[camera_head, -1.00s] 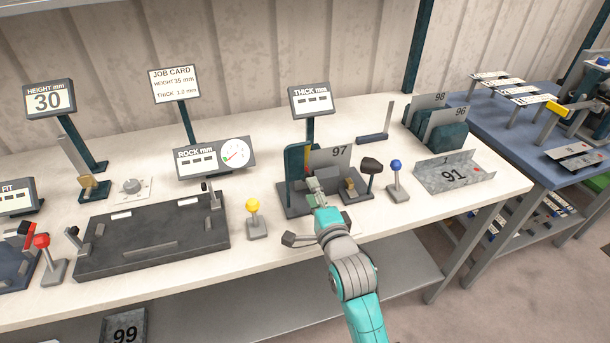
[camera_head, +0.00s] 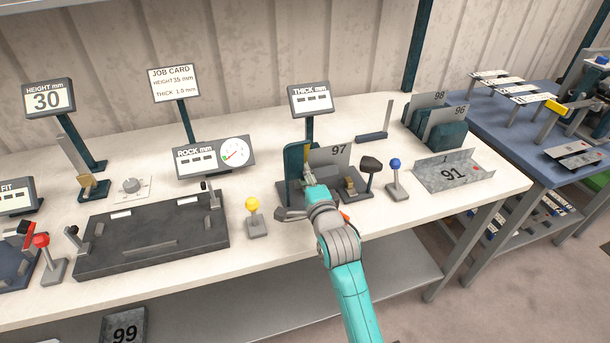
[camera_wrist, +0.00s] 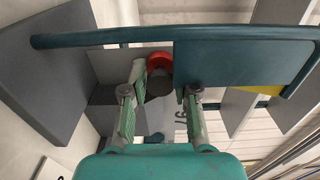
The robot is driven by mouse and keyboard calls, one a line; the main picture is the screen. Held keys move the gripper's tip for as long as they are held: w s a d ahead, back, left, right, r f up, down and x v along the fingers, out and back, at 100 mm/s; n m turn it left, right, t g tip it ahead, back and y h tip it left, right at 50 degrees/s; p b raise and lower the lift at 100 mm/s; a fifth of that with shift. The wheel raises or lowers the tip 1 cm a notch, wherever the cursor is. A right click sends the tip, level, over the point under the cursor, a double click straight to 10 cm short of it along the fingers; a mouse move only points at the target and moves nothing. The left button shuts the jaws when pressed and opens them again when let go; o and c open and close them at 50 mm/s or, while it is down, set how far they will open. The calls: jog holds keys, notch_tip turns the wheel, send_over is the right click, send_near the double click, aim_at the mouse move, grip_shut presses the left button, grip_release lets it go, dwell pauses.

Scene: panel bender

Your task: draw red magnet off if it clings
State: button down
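The red magnet (camera_wrist: 159,61) shows in the wrist view as a red disc with a dark grey round stem (camera_wrist: 159,84) in front of it. It sits beside a dark teal panel, against a grey surface; I cannot tell whether it touches either. My gripper (camera_wrist: 160,90) is open, with one green-padded finger on each side of the stem and a gap at the right. In the head view my gripper (camera_head: 307,178) reaches into the thickness station, in front of the plate marked 97 (camera_head: 338,151). The magnet is not clearly visible there.
The teal upright (camera_head: 293,162) stands close left of my gripper. A black-knobbed lever (camera_head: 370,165) and a blue-knobbed lever (camera_head: 396,164) stand to the right, a yellow-knobbed one (camera_head: 252,205) to the left. Tray 91 (camera_head: 452,173) lies farther right. The thickness display (camera_head: 310,98) shows dashes.

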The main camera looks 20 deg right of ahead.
jog(key=shift+s, duration=1.15)
jog(key=shift+s+r, duration=0.1)
jog(key=shift+s, duration=0.45)
jog(key=c, duration=1)
grip_release()
jog(key=shift+r, duration=0.15)
jog(key=shift+f, duration=0.2)
jog(key=shift+s, duration=0.25)
jog(key=s, duration=1.1)
jog(key=shift+s, duration=0.25)
